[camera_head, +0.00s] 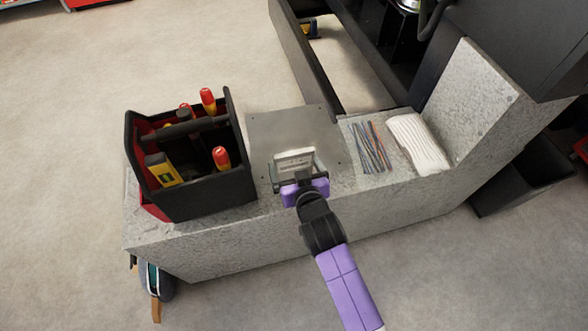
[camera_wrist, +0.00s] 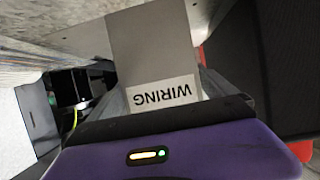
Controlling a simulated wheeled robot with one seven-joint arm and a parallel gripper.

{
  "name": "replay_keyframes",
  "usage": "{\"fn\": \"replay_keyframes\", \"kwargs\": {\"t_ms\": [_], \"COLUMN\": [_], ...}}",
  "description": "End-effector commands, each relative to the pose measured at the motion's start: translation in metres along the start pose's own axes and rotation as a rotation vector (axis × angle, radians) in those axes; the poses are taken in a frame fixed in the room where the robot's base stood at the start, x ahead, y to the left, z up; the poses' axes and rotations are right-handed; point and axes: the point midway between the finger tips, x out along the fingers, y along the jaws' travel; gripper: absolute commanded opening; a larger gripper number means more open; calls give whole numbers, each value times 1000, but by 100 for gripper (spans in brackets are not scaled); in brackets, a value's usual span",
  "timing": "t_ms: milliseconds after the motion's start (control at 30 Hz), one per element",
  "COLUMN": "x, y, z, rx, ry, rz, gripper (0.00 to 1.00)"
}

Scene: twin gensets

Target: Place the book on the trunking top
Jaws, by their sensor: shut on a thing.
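The book (camera_head: 293,156) is small and grey with a white label. In the wrist view the book (camera_wrist: 150,45) shows the upside-down word WIRING. My gripper (camera_head: 298,176) is shut on it, with one finger on each side. In the head view the book is over the front part of a flat grey metal plate (camera_head: 280,129) on the speckled grey trunking top (camera_head: 345,187). I cannot tell whether the book touches the plate. Its far end is not clear in the wrist view.
A black and red tool carrier (camera_head: 215,190) with screwdrivers and a yellow tool stands left of the plate. Several thin rods or cable ties (camera_head: 370,147) and a white cloth (camera_head: 418,143) lie to the right. A speckled upright section (camera_head: 480,105) rises farther right.

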Motion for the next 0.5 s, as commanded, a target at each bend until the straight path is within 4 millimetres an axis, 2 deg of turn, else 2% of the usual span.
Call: {"fn": "replay_keyframes", "kwargs": {"t_ms": [133,500], "x": [7,8], "y": [0,0], "z": [15,18], "rx": [-2,-1], "ry": [3,3], "rz": [0,0], "gripper": [44,44]}}
